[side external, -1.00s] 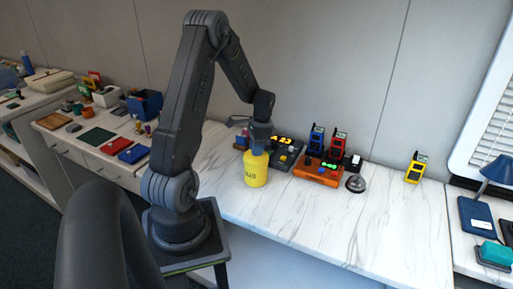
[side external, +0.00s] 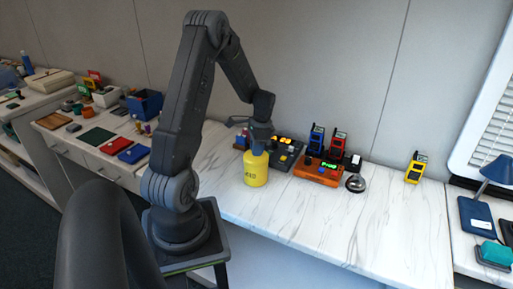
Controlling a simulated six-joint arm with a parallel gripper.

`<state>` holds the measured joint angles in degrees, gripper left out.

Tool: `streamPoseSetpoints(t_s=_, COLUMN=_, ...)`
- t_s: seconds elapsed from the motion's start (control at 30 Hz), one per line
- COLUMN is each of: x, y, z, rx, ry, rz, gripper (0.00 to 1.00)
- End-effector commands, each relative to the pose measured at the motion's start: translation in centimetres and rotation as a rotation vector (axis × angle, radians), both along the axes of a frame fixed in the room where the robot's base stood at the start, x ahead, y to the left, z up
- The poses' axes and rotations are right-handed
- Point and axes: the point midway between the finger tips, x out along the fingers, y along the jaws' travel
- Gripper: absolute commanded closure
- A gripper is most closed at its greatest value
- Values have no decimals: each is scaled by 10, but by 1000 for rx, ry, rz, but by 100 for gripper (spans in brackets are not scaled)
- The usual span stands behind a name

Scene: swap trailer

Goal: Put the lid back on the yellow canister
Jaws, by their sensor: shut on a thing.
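The yellow canister (side external: 256,172) stands upright on the white marble counter, with dark lettering on its front. My gripper (side external: 260,146) is directly above it, pointing down at its top. The fingers and the canister's rim overlap in this view, so I cannot tell whether the lid is fully seated.
Just right of the canister are a dark button panel (side external: 287,153) and an orange charging base (side external: 317,171). Blue (side external: 316,139) and red (side external: 338,145) radios stand behind. A silver bell (side external: 355,184) and a yellow radio (side external: 415,167) are further right. The front right counter is clear.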

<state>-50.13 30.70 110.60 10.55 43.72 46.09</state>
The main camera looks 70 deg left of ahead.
Motion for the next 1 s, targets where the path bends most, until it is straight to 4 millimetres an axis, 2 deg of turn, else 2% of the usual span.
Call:
streamPoseSetpoints(t_s=0.87, x=0, y=0, z=-2, rx=0, ry=0, rz=0, gripper=100)
streamPoseSetpoints(t_s=0.9, x=0, y=0, z=-2, rx=0, ry=0, rz=0, gripper=76)
streamPoseSetpoints(t_s=1.0, x=0, y=0, z=-2, rx=0, ry=0, rz=0, gripper=67)
